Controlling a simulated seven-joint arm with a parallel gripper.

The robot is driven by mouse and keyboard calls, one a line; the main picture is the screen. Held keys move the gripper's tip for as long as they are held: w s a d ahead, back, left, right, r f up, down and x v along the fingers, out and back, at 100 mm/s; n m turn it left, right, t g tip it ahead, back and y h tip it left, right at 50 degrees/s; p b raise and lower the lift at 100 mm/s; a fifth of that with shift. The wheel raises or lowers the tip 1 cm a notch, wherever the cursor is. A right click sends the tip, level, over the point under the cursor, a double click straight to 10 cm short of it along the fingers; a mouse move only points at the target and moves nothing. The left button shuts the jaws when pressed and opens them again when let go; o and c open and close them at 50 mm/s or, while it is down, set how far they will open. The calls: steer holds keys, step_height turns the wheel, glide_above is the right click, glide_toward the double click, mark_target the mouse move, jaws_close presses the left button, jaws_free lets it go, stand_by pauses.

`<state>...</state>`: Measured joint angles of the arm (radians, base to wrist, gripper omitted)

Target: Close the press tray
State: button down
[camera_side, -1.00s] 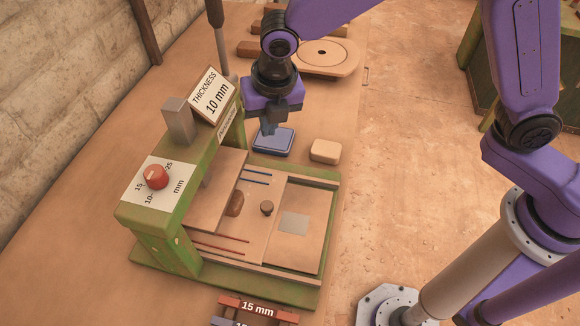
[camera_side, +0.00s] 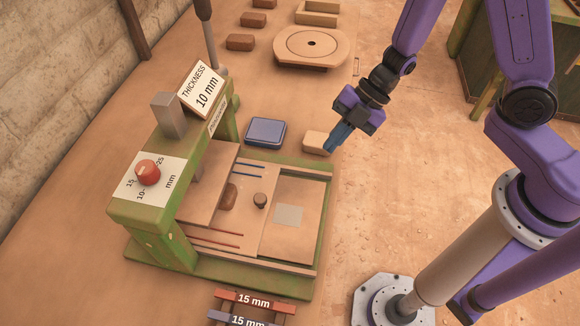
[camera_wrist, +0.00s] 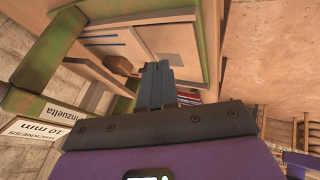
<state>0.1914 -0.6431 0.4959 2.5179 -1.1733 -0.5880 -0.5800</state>
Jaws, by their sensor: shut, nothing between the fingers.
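The green press (camera_side: 205,130) stands on the table with its wooden tray (camera_side: 298,235) extending out to the right from under the crossbeam. The tray has a dark round knob (camera_side: 260,200) and a grey square plate (camera_side: 289,215). A brown lump (camera_side: 229,195) lies to the left of the knob, near the crossbeam. My gripper (camera_side: 333,148) is shut and empty, beyond the tray's far right corner and away from the knob. In the wrist view its shut fingers (camera_wrist: 157,85) cover part of the tray area, and the brown lump (camera_wrist: 118,65) shows beside them.
A beige block (camera_side: 314,141) is right beside my fingertips; I cannot tell if they touch. A blue dish (camera_side: 265,132) sits behind the press. Labelled 15 mm bars (camera_side: 253,299) lie in front. A round board (camera_side: 311,46) stands at the back. The table right of the press is clear.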

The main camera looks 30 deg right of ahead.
mark_target(260, 174)
steer(key=x, duration=0.9)
steer(key=shift+a+f, duration=0.25)
steer(key=shift+f, duration=0.05)
steer(key=shift+w+a, duration=0.85)
steer(key=shift+w, duration=0.05)
steer(key=shift+w+a, duration=0.6)
steer(key=shift+w+a+r, duration=0.1)
steer(key=shift+w+a, duration=1.75)
steer(key=shift+w, duration=0.05)
